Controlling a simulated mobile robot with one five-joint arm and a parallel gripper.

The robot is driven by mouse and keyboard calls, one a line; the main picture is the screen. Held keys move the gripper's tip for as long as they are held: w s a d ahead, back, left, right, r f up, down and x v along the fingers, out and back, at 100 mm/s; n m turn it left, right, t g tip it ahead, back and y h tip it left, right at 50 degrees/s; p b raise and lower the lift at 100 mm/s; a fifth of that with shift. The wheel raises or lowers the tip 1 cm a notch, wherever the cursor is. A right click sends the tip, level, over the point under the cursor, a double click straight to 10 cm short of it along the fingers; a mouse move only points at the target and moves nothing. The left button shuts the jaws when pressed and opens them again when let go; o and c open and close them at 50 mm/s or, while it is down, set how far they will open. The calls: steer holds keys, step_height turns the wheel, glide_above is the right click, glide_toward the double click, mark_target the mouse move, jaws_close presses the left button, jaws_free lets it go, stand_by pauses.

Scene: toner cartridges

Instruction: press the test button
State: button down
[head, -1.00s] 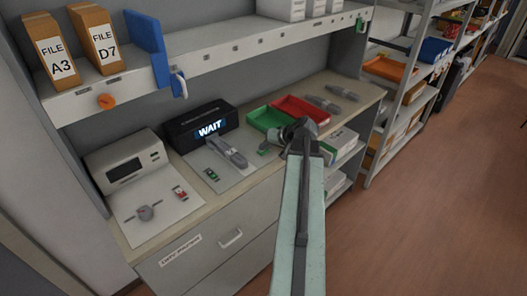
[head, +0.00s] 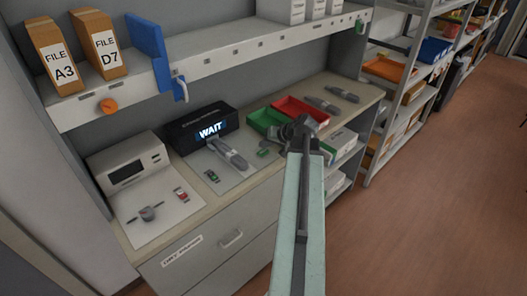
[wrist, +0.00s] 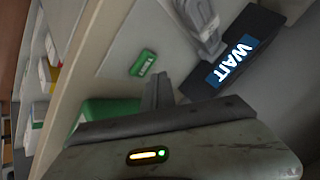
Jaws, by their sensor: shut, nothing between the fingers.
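A black box with a lit screen reading WAIT (head: 210,131) stands at the back of the counter; it also shows in the wrist view (wrist: 232,62). A grey cartridge (head: 229,153) lies in front of it on a pale plate (head: 222,184). A small green piece with a pale label (wrist: 143,63) lies right of the cartridge in the head view (head: 264,152). Another small green-and-dark piece (head: 211,175) lies left of it. I cannot read which is the test button. My gripper (head: 298,124) is shut and empty, above the counter near the trays; its fingers show in the wrist view (wrist: 157,91).
Green (head: 262,119) and red (head: 301,108) trays stand to the right, with grey cartridges (head: 333,100) beyond. A white device (head: 128,167) and a small red-and-white piece (head: 181,194) are at the left. A shelf (head: 215,55) with file boxes (head: 58,61) overhangs the counter's back.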

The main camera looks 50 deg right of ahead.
mark_target(265, 153)
steer(key=shift+r+p, duration=2.1)
steer(key=shift+r, duration=0.25)
steer(key=shift+f, duration=0.1)
